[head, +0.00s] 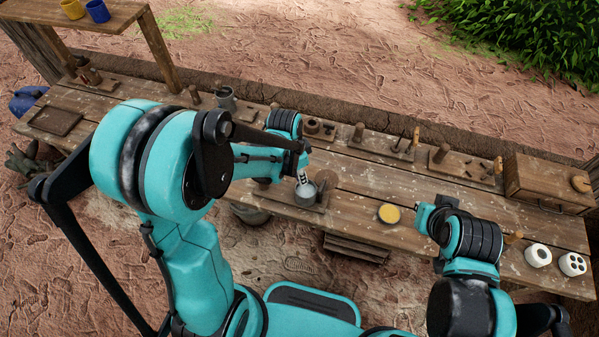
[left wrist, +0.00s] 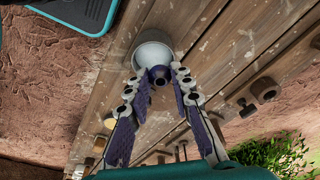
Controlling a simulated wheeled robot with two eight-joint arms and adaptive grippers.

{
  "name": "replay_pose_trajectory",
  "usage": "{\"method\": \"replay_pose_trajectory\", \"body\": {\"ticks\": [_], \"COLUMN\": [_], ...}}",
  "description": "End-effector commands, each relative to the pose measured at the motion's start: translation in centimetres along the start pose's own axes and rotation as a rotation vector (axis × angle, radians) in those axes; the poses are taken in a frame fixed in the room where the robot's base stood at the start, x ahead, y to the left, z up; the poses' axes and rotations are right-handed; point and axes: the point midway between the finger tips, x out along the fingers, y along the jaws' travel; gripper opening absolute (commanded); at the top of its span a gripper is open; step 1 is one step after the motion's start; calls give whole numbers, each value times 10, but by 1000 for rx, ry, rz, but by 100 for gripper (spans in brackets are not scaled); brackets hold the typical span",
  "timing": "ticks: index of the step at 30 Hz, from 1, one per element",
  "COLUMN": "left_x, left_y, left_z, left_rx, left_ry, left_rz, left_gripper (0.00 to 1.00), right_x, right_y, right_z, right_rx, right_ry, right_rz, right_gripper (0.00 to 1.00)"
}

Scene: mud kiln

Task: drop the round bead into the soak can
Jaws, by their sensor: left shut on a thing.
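The soak can (head: 305,196) is a small grey metal can on a wooden board at the near side of the bench. It also shows in the left wrist view (left wrist: 151,50) as a pale round can. My left gripper (head: 303,176) is over the can, pointing down. In the left wrist view my left gripper (left wrist: 158,78) is shut on the round bead (left wrist: 160,75), a dark blue piece with a hole. The bead overlaps the can's near rim in that view; its height above the can is unclear. My right gripper's fingers do not show.
A yellow disc (head: 389,213) lies near the bench's front edge. White rounds with dark holes (head: 538,255) are at the right end. A wooden box (head: 548,183) stands back right. Wooden boards with pegs (head: 380,145) line the back. A grey mug (head: 226,98) stands further left.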

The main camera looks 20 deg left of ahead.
Motion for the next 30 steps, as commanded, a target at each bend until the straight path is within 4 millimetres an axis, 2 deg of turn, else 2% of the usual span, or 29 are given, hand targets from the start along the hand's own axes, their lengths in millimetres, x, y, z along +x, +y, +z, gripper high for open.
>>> {"method": "replay_pose_trajectory", "body": {"ticks": [1,6,15,16,18,30], "left_x": [11,25,25,25,25,19], "left_y": [0,0,0,0,0,0], "left_z": [2,4,4,4,4,4], "left_rx": [0,0,0,0,0,0], "left_ry": [0,0,0,0,0,0], "left_rz": [0,0,0,0,0,0], "left_gripper": [8,8,8,30,46,46], "right_x": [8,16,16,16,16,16], "right_y": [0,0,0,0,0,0], "right_z": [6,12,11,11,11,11], "right_rx": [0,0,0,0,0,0], "right_ry": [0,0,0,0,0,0], "right_rz": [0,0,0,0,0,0], "right_gripper": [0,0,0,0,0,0]}}
